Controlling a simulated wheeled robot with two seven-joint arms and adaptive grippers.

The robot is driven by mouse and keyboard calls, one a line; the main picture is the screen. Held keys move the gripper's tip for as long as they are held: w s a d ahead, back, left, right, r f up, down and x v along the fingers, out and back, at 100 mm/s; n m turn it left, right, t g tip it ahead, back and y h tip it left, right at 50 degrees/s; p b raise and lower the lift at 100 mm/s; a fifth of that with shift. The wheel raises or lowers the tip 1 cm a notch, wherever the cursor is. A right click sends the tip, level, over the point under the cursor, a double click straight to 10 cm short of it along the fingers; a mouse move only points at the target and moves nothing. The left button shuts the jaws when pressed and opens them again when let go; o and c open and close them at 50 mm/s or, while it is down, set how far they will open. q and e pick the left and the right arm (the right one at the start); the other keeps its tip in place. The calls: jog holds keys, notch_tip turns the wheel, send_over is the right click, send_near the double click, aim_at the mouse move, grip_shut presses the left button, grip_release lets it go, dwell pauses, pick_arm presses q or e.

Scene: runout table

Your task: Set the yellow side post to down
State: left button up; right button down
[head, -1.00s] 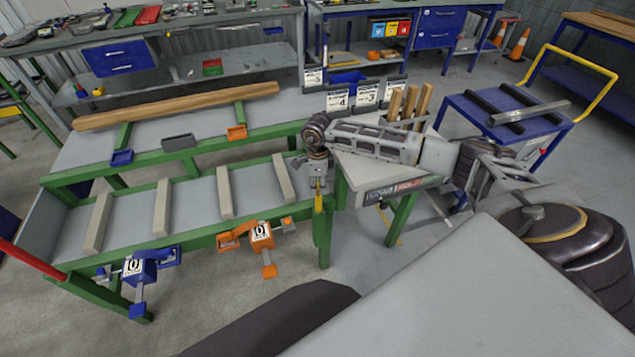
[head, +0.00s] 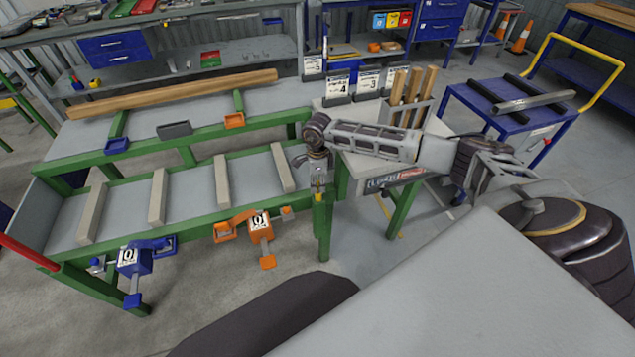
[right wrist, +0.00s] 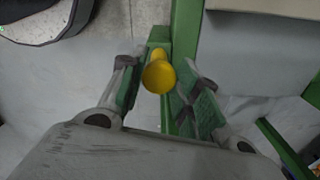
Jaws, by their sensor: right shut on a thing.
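The yellow side post (head: 319,196) is at the front right corner of the green-framed runout table (head: 100,268). Only a short piece of it shows below my right gripper (head: 318,184) in the head view. In the right wrist view the post's round yellow head (right wrist: 159,77) sits between the two fingers of my right gripper (right wrist: 166,92), above a green frame member. The gripper is shut on the post from above. The post's lower end is hidden. My left gripper is not in view.
A blue clamp stop (head: 132,260) and an orange one (head: 260,226) hang on the table's front rail. Pale slats (head: 157,197) cross the lower bed. A wooden beam (head: 180,92) lies behind. A grey side table (head: 365,172) stands close right of the gripper.

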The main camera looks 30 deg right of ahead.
jog(key=shift+s+f, duration=0.1)
jog(key=shift+f, duration=0.1)
jog(key=c, duration=1.3)
grip_release()
jog(key=shift+c, duration=0.2)
jog(key=o, duration=0.3)
notch_tip(320, 180, up, 12)
